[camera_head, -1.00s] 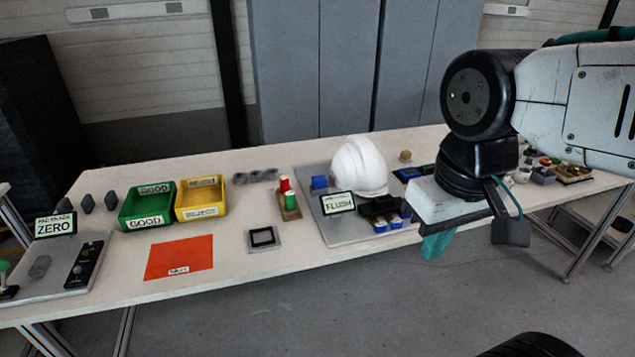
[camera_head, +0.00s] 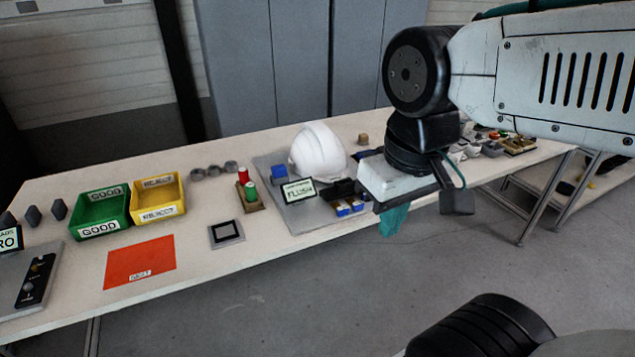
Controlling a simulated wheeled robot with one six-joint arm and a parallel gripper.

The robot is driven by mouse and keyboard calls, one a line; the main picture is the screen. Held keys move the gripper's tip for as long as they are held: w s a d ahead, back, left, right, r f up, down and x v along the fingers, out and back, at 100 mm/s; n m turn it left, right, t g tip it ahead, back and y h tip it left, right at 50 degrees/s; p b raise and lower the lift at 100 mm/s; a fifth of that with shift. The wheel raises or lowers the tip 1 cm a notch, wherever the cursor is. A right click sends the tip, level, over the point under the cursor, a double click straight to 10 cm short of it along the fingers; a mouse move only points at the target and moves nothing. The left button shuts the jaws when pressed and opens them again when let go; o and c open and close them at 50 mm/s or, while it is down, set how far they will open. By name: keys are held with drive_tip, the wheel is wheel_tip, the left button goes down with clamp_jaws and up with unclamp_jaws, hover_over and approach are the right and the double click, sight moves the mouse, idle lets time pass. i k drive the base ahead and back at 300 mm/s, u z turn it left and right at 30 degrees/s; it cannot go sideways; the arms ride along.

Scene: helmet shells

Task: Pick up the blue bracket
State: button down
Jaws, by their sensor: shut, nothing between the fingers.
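Several small blue pieces lie on the bench, and I cannot tell for certain which is the blue bracket. A blue block (camera_head: 279,173) stands on the grey plate (camera_head: 300,216), left of the white helmet shell (camera_head: 318,150). Blue-and-yellow pieces (camera_head: 349,208) sit at the plate's front right, and another blue piece (camera_head: 361,155) shows partly behind my arm. My gripper (camera_head: 410,200) is shut and empty, right of the plate and apart from all the blue pieces in the picture. Its fingertips are hard to make out.
A FLUSH sign (camera_head: 298,190) stands before the helmet. Left are a red and green button stand (camera_head: 249,196), a framed square (camera_head: 226,233), an orange mat (camera_head: 140,262), a yellow REJECT bin (camera_head: 158,198) and a green GOOD bin (camera_head: 101,211). Small parts (camera_head: 511,141) crowd the bench's right end.

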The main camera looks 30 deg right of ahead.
sight(278, 172)
drive_tip(key=k, duration=0.35)
drive_tip(key=u, duration=0.5)
drive_tip(key=i, duration=1.35)
drive_tip(key=z, duration=0.6)
